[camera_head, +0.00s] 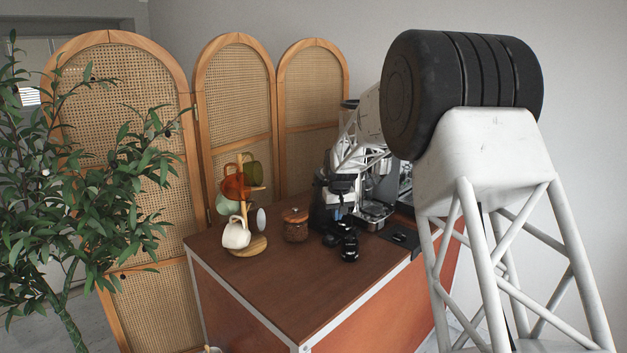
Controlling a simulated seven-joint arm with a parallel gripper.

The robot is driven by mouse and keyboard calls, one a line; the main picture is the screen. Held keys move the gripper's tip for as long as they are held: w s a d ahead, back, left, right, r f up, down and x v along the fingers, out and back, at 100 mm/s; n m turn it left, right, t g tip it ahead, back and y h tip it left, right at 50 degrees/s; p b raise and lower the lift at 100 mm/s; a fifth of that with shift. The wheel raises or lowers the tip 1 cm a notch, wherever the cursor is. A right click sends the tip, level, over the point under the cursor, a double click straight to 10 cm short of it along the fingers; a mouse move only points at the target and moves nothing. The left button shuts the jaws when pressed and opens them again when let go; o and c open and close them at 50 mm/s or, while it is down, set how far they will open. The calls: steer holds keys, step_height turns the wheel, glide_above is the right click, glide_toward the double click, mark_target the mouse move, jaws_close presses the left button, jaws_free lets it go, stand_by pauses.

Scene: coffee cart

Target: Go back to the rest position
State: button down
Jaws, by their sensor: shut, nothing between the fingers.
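My arm reaches in from the right, with its large black joint and white lattice links in front. My gripper (337,212) is at the end of the arm, low over the far right part of the cart's brown top (290,290), in front of the coffee machine (376,212). It is small and dark against dark parts, so its fingertips are hard to make out. It is shut and I see nothing held in it. The arm hides much of the coffee machine.
A wooden mug tree (256,245) with several mugs, including a white mug (236,233), stands left of a lidded brown jar (295,226). Small black items (349,247) stand near the gripper. The cart's front top is clear.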

steer(key=s+d+r, duration=0.2)
steer(key=s+r, duration=0.3)
steer(key=s, duration=0.5)
steer(key=s+d+r+m, duration=0.1)
steer(key=s+d+r, duration=0.25)
steer(key=s, duration=0.65)
steer(key=s+d+r, duration=0.1)
steer(key=s+r, duration=0.4)
steer(key=s, duration=0.5)
steer(key=s+d+f+m, duration=0.1)
steer(key=s+d+f, duration=0.1)
steer(key=s, duration=1.4)
steer(key=s+d+f+m, duration=0.1)
steer(key=s+d+f, duration=0.1)
steer(key=s, duration=1.5)
steer(key=shift+f+t+h, duration=0.3)
steer(key=shift+f+t, duration=0.1)
steer(key=shift+f, duration=0.1)
